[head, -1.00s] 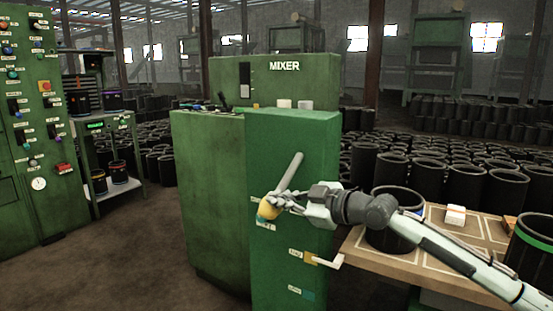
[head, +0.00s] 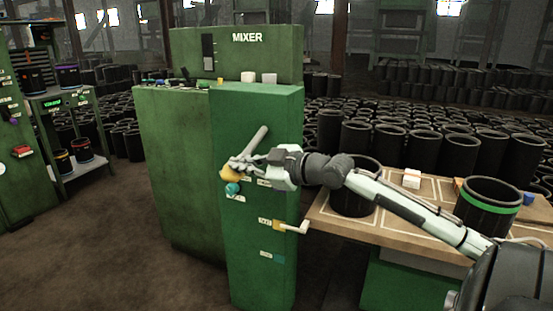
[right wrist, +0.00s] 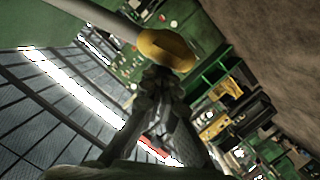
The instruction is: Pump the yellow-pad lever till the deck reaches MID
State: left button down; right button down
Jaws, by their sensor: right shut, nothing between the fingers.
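The lever is a grey bar (head: 256,140) on the front of the green cabinet below the MIXER sign, slanting down to the left. Its yellow pad (head: 230,173) is at the lower end. My right gripper (head: 240,166) is shut and empty, with its fingertips right at the pad; I cannot tell whether they touch it. In the right wrist view the yellow pad (right wrist: 168,48) and bar lie just beyond the shut fingers (right wrist: 158,80). My left gripper is not in view. I cannot make out the deck or a MID mark.
A teal knob (head: 233,188) sits just below the pad. Lower is a white crank handle (head: 291,227) on a yellow plate. A wooden table (head: 325,208) with black sleeves and small blocks stands right of the cabinet, under my right arm. Floor at left is clear.

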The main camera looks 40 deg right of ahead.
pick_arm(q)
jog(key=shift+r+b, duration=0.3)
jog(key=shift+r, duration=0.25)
pick_arm(e)
jog(key=v, duration=1)
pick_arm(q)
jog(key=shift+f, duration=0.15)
pick_arm(e)
jog(key=shift+w, duration=0.1)
